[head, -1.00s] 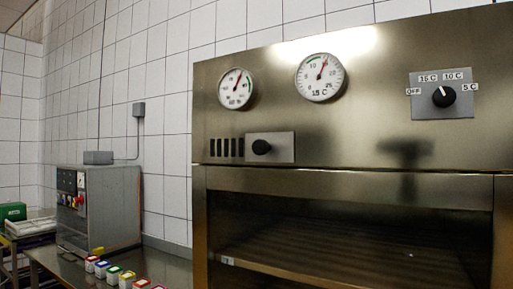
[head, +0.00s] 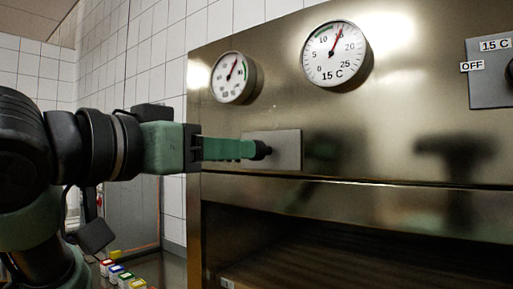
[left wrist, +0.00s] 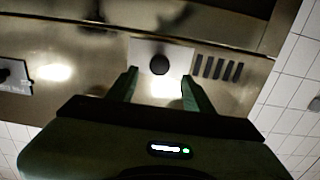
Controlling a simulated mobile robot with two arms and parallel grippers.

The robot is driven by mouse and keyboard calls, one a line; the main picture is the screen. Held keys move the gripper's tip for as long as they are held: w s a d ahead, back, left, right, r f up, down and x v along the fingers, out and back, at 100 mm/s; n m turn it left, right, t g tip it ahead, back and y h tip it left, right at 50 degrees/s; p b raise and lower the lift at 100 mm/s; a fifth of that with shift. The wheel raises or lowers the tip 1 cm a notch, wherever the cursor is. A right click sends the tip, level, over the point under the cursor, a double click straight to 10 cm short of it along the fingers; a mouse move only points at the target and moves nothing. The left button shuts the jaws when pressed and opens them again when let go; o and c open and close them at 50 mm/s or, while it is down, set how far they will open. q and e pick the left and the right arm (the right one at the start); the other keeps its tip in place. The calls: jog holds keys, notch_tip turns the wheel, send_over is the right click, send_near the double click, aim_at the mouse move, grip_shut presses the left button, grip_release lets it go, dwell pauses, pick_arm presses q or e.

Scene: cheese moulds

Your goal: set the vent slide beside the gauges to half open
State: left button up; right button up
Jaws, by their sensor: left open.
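The vent slide is a grey plate (head: 286,150) with a black knob (head: 263,150) on the steel cabinet front, below the gauges. In the left wrist view, turned about upside down, the knob (left wrist: 159,65) sits on the plate with several dark vent slots (left wrist: 217,68) uncovered beside it. My left gripper (head: 255,150) is at the knob; in the wrist view its green fingers (left wrist: 159,80) are open, one on each side of the knob. I cannot tell whether they touch it. In the head view my gripper hides the slots. My right gripper is not in view.
The two round gauges, the smaller (head: 233,78) and the larger (head: 337,53), are above the slide. A dial panel (head: 488,85) is at right. The open cabinet bay (head: 350,235) lies below. Small coloured-lid pots (head: 125,278) stand at lower left.

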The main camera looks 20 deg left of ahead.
aim_at(261, 150)
pick_arm(q)
jog(key=p+x, duration=0.1)
jog(key=x, duration=0.5)
jog(key=shift+p, duration=0.3)
jog(key=shift+w, duration=0.15)
jog(key=shift+c, duration=0.6)
jog(key=shift+f, duration=0.1)
jog(key=c, duration=1)
grip_shut()
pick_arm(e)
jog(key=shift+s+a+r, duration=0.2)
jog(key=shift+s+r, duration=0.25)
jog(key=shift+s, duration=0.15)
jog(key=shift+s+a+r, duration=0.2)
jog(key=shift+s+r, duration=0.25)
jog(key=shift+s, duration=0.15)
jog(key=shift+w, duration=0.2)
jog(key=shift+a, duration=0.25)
